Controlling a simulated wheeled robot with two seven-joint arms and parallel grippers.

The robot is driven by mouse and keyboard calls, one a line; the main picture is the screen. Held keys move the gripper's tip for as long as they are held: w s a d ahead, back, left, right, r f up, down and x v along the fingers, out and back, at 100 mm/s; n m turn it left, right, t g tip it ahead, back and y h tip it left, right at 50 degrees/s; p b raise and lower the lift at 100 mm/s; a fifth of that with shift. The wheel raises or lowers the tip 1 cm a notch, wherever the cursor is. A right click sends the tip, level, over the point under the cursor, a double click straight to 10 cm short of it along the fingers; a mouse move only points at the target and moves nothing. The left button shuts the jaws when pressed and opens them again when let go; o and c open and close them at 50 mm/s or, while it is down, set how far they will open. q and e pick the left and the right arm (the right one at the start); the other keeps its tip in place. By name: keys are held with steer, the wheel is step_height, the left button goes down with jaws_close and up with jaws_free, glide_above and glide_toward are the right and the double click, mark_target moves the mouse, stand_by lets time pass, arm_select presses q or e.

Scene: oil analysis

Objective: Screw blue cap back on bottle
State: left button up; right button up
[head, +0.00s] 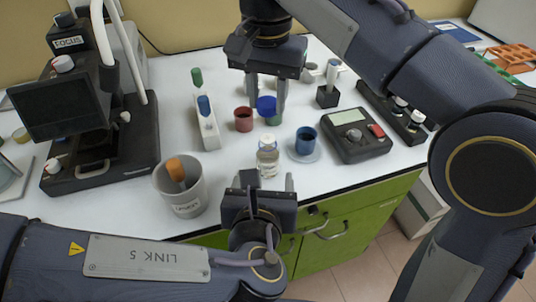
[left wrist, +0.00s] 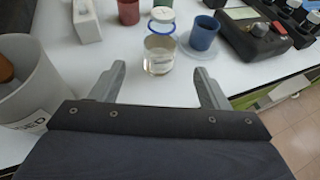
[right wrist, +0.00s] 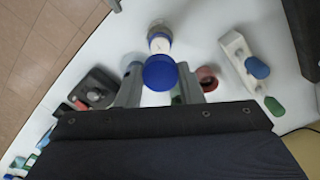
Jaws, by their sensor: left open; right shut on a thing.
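The blue cap (head: 266,105) is between the fingers of my right gripper (head: 266,108), held above the table behind the bottle. In the right wrist view the cap (right wrist: 159,72) lies between the fingertips. The bottle (head: 268,160) is clear glass with pale liquid and stands upright on the table without the blue cap. In the left wrist view the bottle (left wrist: 159,56) shows a whitish top and a blue ring near its neck. My left gripper (head: 262,182) is open, in front of the bottle, its fingers pointing at it and spread wider than it. Contact between cap and bottle is not visible.
A blue cup (head: 306,140) on a saucer stands right of the bottle, a red cup (head: 243,119) behind left. A grey bin (head: 180,188) stands left. A white rack (head: 207,128), a dark scale-like device (head: 356,135) and a microscope-like instrument (head: 95,130) surround the area.

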mark_target(268, 152)
arm_select(q)
steer(key=x, duration=1.2)
steer(key=shift+f, duration=0.1)
steer(key=c, duration=1.5)
arm_select(e)
steer(key=shift+f, duration=2.55)
